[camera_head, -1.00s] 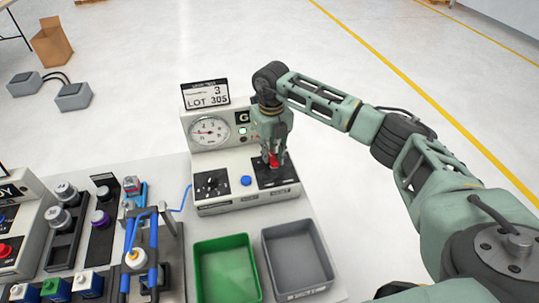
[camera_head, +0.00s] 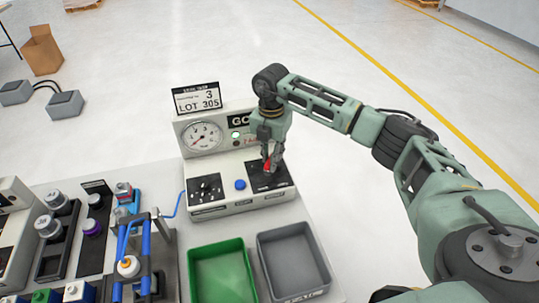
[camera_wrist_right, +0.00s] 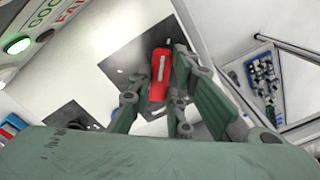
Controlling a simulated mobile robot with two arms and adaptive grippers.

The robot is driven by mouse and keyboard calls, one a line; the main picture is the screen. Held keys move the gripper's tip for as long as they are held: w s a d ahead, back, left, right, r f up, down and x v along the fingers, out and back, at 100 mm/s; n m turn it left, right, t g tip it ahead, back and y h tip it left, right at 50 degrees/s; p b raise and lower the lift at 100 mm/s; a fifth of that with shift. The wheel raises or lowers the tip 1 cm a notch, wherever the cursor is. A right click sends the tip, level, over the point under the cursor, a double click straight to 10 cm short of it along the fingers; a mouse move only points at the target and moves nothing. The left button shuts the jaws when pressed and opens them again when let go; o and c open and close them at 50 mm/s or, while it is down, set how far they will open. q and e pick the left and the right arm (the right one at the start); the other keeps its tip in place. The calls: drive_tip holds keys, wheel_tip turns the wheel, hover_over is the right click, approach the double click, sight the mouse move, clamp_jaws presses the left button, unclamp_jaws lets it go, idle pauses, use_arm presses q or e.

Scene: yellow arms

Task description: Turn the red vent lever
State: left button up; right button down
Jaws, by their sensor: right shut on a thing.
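The red vent lever (camera_head: 266,165) stands on the black plate at the right of the white machine's (camera_head: 236,207) sloped front. My right gripper (camera_head: 270,161) reaches down from above and is shut on the lever. In the right wrist view the red lever (camera_wrist_right: 159,82) shows between the two fingers, with a pale line along its top. The fingers hide part of its sides and base. The black plate with markings (camera_wrist_right: 140,52) lies under it. My left gripper is in neither view.
A round gauge (camera_head: 203,136), a lit green lamp (camera_head: 236,135) and a LOT 305 sign (camera_head: 198,97) are on the machine's back part. A blue button (camera_head: 240,184) and a black dial plate (camera_head: 205,188) sit left of the lever. Green (camera_head: 220,242) and grey (camera_head: 261,239) trays stand in front.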

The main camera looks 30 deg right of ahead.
drive_tip(key=shift+d+r+m, duration=0.1)
drive_tip(key=shift+m, duration=0.5)
drive_tip(key=c, duration=1.6)
unclamp_jaws()
drive_tip(key=shift+s, duration=0.1)
drive_tip(key=shift+c, duration=0.2)
wheel_tip(320, 180, up, 12)
